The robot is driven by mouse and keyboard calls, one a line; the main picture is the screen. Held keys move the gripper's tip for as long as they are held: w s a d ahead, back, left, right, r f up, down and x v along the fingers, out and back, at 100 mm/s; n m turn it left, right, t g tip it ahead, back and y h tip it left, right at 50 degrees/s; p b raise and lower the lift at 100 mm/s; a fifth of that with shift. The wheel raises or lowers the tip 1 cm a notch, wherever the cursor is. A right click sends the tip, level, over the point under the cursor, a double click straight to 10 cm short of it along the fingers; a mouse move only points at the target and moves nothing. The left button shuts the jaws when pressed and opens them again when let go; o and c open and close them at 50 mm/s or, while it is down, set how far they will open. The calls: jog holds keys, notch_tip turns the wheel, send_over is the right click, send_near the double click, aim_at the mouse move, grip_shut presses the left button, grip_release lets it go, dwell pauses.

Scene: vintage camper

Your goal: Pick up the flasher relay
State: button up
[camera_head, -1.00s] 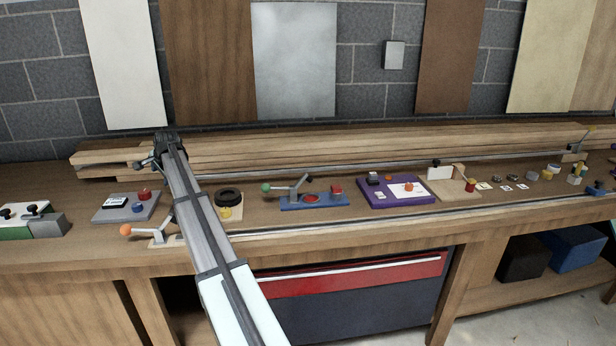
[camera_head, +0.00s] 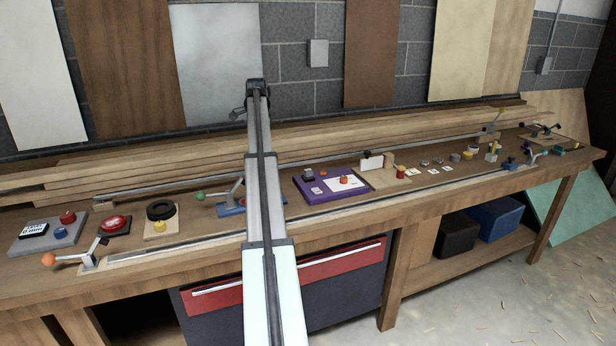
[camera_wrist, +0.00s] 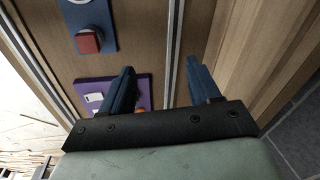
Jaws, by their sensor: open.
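No part is plainly marked as the flasher relay, so I cannot tell for sure which one it is. A small dark block (camera_head: 308,174) stands on the purple board (camera_head: 325,194), beside a white card with an orange-red piece (camera_head: 344,180). My gripper (camera_wrist: 160,64) is open and empty, its two dark blue fingers spread above the bench. The purple board (camera_wrist: 148,82) shows at the lower left of the wrist view, partly behind the left finger. A blue board with a red block (camera_wrist: 88,42) shows at the upper left there. In the head view, my arm partly covers the blue board.
Long stacked planks (camera_head: 160,160) run along the back of the bench. A metal rail (camera_head: 180,247) runs near the front edge. A black ring (camera_head: 160,211), a red button (camera_head: 114,222) and a grey board (camera_head: 35,240) are at the left. Several small parts are at the right.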

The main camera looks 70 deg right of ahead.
jog(key=r+m+g+y, duration=0.1)
jog(key=m+y, duration=0.1)
send_over(308, 170)
notch_tip(308, 170, down, 14)
jog(key=shift+s+a+r, duration=0.1)
jog(key=shift+r, duration=0.05)
jog(key=c, duration=1.1)
jog(key=shift+c, duration=0.2)
